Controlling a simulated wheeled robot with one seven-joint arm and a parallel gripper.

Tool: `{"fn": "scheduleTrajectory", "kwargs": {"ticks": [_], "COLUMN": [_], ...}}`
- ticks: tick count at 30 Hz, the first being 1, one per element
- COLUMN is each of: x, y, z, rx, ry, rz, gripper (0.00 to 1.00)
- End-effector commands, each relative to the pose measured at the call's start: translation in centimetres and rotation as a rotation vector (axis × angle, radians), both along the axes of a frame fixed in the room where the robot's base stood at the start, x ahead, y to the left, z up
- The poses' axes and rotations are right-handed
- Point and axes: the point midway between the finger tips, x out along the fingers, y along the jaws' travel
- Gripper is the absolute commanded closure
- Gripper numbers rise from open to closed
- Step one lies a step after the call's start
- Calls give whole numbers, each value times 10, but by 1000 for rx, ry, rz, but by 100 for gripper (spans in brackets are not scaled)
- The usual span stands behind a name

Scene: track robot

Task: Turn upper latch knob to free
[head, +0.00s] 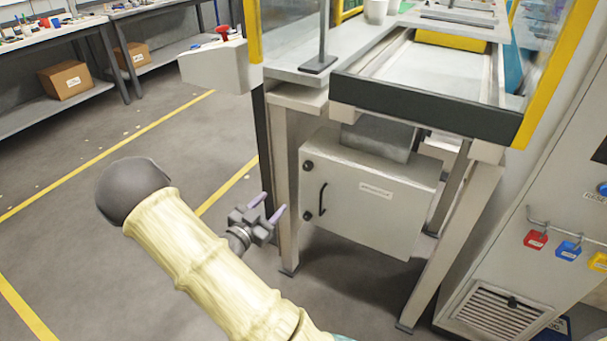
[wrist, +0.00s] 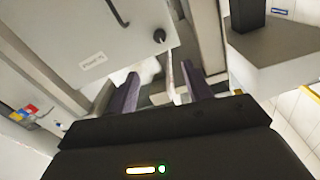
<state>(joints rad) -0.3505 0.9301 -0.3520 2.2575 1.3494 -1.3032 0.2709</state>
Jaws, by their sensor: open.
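A light grey cabinet (head: 368,200) hangs under the machine frame. Its upper latch knob (head: 308,165) is small, round and dark, at the door's upper left corner. A dark bar handle (head: 322,199) and a lower latch knob (head: 307,216) are below it. My gripper (head: 268,207) is open and empty, left of the cabinet and apart from it, its two purple fingers pointing up and right. In the wrist view, which looks upside down, my gripper (wrist: 162,85) shows with one knob (wrist: 159,36), apparently the upper one, beyond the fingertips. The knob's turn angle is too small to read.
A pale frame leg (head: 284,185) stands between my gripper and the cabinet's left side. The machine's dark front rail (head: 430,107) overhangs the cabinet. A grey cabinet with red, blue and yellow tags (head: 568,250) stands at right.

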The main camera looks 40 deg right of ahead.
Motion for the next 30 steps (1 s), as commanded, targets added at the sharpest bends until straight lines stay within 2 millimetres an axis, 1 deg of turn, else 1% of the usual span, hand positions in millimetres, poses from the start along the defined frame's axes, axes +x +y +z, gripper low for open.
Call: {"fn": "scheduleTrajectory", "kwargs": {"ticks": [4,8,14,30], "x": [1,4,14,46], "y": [-2,-12,-41,-131], "z": [0,-1,-1,-2], "rx": [1,1,1,2], "ry": [0,-1,-2,0], "rz": [-1,-2,-4,-2], "gripper": [50,50,50,50]}}
